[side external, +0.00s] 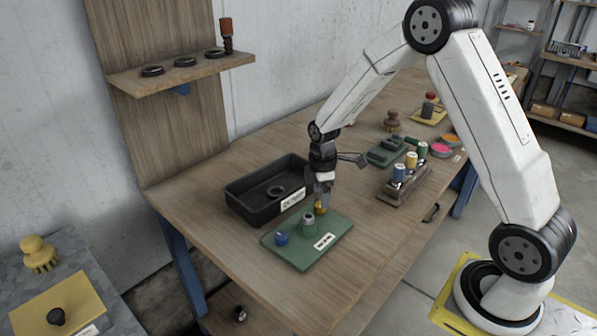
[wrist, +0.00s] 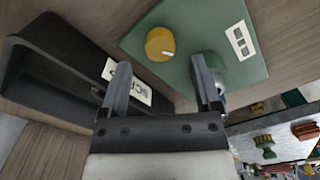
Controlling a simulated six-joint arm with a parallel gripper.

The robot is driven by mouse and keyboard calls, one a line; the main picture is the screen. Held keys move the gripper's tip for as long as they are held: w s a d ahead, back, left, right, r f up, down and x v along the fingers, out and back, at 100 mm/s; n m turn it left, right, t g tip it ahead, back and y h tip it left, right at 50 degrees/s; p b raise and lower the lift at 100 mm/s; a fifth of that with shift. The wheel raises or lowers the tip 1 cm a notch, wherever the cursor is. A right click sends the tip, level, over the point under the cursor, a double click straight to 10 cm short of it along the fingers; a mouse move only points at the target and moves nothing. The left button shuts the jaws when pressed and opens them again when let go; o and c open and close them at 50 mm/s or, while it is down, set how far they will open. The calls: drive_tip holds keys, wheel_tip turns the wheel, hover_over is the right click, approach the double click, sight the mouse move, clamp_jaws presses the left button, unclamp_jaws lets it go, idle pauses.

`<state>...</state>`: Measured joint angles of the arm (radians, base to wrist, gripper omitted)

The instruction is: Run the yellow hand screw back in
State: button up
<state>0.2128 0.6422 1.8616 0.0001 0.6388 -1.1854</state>
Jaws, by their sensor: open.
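The yellow hand screw (side external: 320,208) is a small round knob at the far edge of the green plate (side external: 292,256) on the bench. In the wrist view the yellow hand screw (wrist: 160,44) shows whole, with a pale mark on its face, ahead of my fingertips and between their lines. My gripper (side external: 322,196) points down just above the knob in the side view; whether it touches is unclear there. In the wrist view my gripper (wrist: 160,70) is open, with nothing between the fingers.
A blue knob (side external: 282,239) sits on the plate's left side. A black tray (side external: 238,204) holding a dark ring stands close behind the plate. A rack of colored spools (side external: 398,188) stands to the right. The bench in front of the plate is clear.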

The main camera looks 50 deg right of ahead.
drive_tip(key=shift+f, duration=1.65)
clamp_jaws()
